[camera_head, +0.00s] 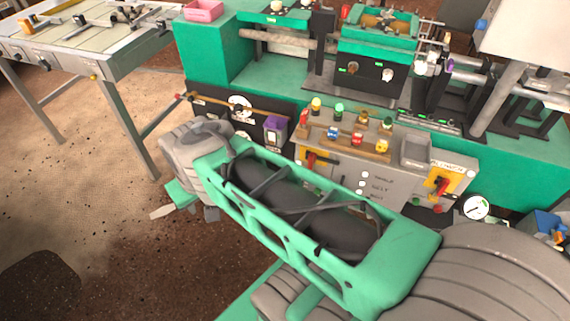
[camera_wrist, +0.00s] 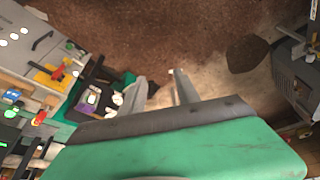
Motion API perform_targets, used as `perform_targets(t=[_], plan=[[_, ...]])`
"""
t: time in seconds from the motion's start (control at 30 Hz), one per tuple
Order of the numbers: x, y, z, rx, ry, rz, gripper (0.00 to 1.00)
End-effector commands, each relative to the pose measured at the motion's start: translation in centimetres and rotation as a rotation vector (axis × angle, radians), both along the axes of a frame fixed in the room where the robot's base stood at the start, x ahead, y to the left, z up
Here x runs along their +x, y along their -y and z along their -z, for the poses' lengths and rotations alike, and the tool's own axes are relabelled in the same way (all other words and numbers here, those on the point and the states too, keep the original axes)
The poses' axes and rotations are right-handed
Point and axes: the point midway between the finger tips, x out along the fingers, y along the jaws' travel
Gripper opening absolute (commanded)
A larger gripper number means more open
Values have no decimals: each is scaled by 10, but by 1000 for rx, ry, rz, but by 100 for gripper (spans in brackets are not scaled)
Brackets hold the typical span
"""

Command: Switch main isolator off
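A grey control panel (camera_head: 400,178) stands on the front of the green machine in the head view. A red rotary handle on a yellow plate (camera_head: 440,187) sits at its right end, under a label I cannot read clearly. A second red handle on yellow (camera_head: 314,161) is at its left, partly behind my arm. I cannot tell which is the main isolator. In the wrist view, one red-and-yellow switch (camera_wrist: 52,74) shows at the left. My gripper (camera_wrist: 156,76) is open and empty, pointing over the floor, apart from both switches.
Coloured push buttons (camera_head: 338,110) and small blocks line the panel's top. A purple-topped box (camera_head: 275,130) and a black board (camera_head: 240,108) are left of the panel. A workbench (camera_head: 90,45) stands at the far left, with open floor (camera_head: 80,180) before it.

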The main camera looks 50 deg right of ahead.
Motion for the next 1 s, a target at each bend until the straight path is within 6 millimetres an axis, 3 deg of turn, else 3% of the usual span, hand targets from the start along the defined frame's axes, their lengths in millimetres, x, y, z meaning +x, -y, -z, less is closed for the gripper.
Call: perform_targets(t=[0.03,0.07,0.13,0.23,0.3,0.4,0.5,0.67,0.83,1.0], plan=[[11,19,38,-11,23,94,38],[21,35,57,-21,51,170,38],[45,85,106,-66,142,381,38],[65,177,175,-183,320,689,38],[65,240,212,-290,461,856,38],[52,315,255,-461,670,996,38],[36,361,282,-608,852,1023,38],[24,385,299,-728,1016,960,38],[26,396,294,-750,1056,931,38],[38,426,292,-751,1054,934,38]])
